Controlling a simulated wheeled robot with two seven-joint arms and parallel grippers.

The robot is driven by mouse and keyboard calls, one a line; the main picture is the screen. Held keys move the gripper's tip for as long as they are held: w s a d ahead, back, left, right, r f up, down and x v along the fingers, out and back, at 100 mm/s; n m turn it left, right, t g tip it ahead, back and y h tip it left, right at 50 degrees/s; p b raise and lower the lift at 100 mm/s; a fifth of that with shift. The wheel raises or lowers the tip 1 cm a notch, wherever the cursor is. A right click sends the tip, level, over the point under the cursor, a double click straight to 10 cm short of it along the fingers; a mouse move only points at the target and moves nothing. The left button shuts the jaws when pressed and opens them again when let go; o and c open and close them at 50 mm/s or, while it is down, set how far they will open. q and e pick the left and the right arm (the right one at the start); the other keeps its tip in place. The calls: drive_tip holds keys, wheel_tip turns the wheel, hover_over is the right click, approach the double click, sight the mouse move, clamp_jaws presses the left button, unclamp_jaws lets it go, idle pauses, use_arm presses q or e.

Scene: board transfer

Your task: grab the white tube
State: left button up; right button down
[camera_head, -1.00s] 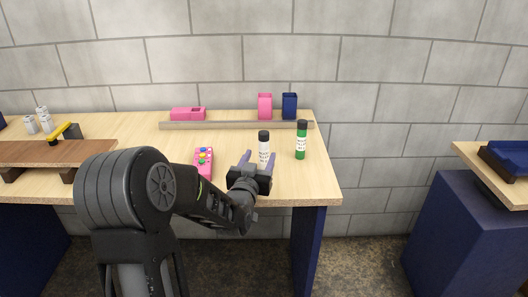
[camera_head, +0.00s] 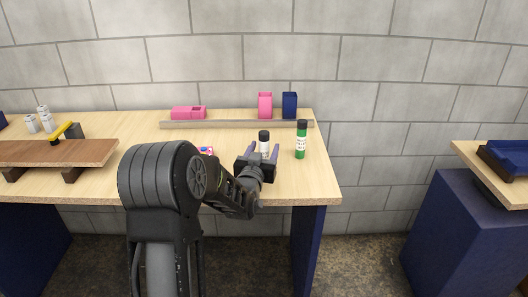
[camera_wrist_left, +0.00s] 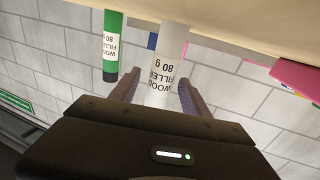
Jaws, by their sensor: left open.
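The white tube (camera_head: 264,140) with a black cap stands upright on the wooden table (camera_head: 230,185). In the left wrist view the white tube (camera_wrist_left: 164,66) shows a "wood filler 80 g" label and lies between the two fingers. My left gripper (camera_head: 263,152) is open, with one finger on each side of the tube and a visible gap to each. Its lower part is hidden behind the gripper in the head view. A green tube (camera_head: 301,140) with a black cap stands just to the right. My right gripper is not in view.
The green tube also shows in the left wrist view (camera_wrist_left: 112,48), close beside a finger. A rail (camera_head: 235,125) runs along the back, with pink and navy holders (camera_head: 289,105) behind it. A pink remote (camera_head: 206,150) is mostly hidden by my arm. A raised brown board (camera_head: 55,152) is at left.

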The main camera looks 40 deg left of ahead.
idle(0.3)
use_arm(q)
clamp_jaws()
idle(0.5)
